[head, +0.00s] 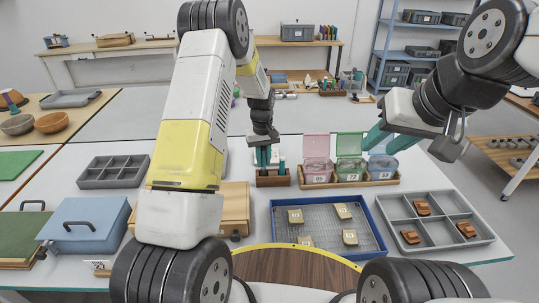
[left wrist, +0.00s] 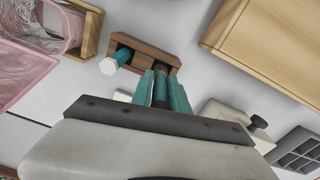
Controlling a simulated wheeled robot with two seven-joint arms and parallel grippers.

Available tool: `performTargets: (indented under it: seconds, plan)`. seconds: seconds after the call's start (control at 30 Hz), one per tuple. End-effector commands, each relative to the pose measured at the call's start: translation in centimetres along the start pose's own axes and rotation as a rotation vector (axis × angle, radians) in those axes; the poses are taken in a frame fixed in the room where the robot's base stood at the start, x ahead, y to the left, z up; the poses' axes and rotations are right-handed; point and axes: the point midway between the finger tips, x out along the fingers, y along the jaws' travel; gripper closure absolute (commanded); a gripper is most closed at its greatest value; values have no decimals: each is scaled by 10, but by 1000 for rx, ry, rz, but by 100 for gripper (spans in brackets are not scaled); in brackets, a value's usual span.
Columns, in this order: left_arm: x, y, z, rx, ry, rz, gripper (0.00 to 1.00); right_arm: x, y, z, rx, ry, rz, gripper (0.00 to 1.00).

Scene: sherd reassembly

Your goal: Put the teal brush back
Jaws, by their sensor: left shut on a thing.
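My left gripper (head: 263,156) is over the small wooden brush holder (head: 272,181) near the middle of the table. In the left wrist view its teal fingers (left wrist: 160,92) are shut on a dark, slim piece, taken as the teal brush (left wrist: 160,87), at one end of the holder (left wrist: 148,50). The fingers hide most of it; I cannot tell how deep it sits in the holder. Another teal-handled tool with a pale end (left wrist: 115,60) stands in the holder beside it. My right gripper (head: 388,140) is open and empty, above and behind the lidded boxes.
A wooden tray with pink, green and blue lidded boxes (head: 350,170) stands just right of the holder. A blue-rimmed tray (head: 280,232) with tan sherds and a grey compartment tray (head: 400,208) with brown sherds lie in front. A wooden box (head: 236,205) is close on the left.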

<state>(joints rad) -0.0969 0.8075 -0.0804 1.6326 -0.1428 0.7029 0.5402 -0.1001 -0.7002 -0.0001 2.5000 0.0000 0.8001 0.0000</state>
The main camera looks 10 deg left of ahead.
Motion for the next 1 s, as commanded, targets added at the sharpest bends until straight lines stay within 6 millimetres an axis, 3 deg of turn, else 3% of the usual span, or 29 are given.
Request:
performTargets:
  seconds: [0.2, 0.57, 0.6, 0.7, 1.0]
  plan:
    - [30, -1, 1, 0, -2, -1, 100, 0, 0, 0, 0, 0, 0, 64]
    - [34, -1, 1, 1, -1, -1, 100, 0, 0, 0, 0, 0, 0, 64]
    - [34, -1, 0, 1, -1, 0, 74, 0, 0, 0, 0, 0, 0, 64]
    - [34, -1, 1, 1, -1, 0, 58, 0, 0, 0, 0, 0, 0, 64]
    - [33, -1, 0, 1, 0, 0, 58, 0, 0, 0, 0, 0, 0, 64]
